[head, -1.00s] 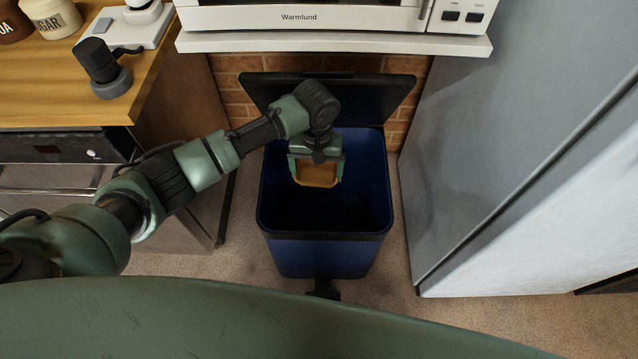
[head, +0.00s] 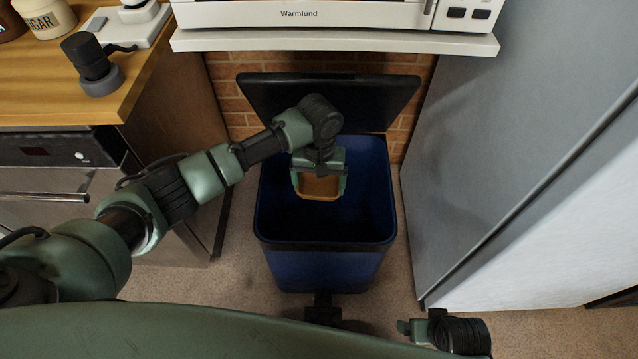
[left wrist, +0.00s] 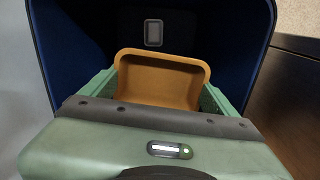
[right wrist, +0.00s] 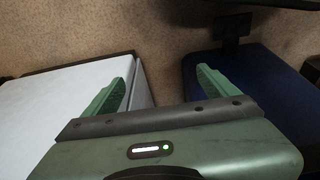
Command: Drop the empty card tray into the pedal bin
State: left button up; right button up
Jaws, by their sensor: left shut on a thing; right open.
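The empty card tray (head: 320,187) is a small orange-brown tray. My left gripper (head: 320,182) is shut on it, over the open mouth of the pedal bin. The tray also shows between the fingers in the left wrist view (left wrist: 160,82), with the dark bin interior beyond. The pedal bin (head: 325,268) is blue with a black rim, and its black lid (head: 365,100) stands open at the back. My right gripper (head: 405,328) is partly in view low on the right; its fingers are apart and empty in the right wrist view (right wrist: 160,88).
A white shelf (head: 340,42) with a Warmlund appliance (head: 310,14) sits above the bin's back. A grey fridge-like cabinet (head: 500,150) stands close on the right. A wooden counter (head: 120,70) with jars and a black-headed device is on the left. Carpet shows around the bin.

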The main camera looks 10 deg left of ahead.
aim_at(319, 191)
pick_arm(q)
notch_tip(319, 191, down, 3)
jog(key=b, duration=0.3)
jog(key=shift+f+b, duration=0.1)
jog(key=shift+b, duration=0.25)
pick_arm(e)
jog(key=w+v, duration=0.1)
jog(key=v, duration=1)
jog(key=shift+d+r+t, duration=0.15)
jog(key=shift+r+t, duration=0.2)
jog(key=shift+t, duration=0.05)
jog(key=shift+w, duration=0.2)
pick_arm(q)
jog(key=o, duration=1.1)
jog(key=shift+r, duration=0.25)
notch_tip(319, 191, up, 3)
jog(key=shift+f+p, duration=0.15)
jog(key=shift+p, duration=0.45)
notch_tip(319, 191, up, 4)
jog(key=shift+r+p, duration=0.25)
jog(key=shift+p, duration=0.35)
pick_arm(e)
jog(key=x, duration=0.5)
jog(key=shift+f, duration=0.45)
jog(key=shift+s, duration=0.1)
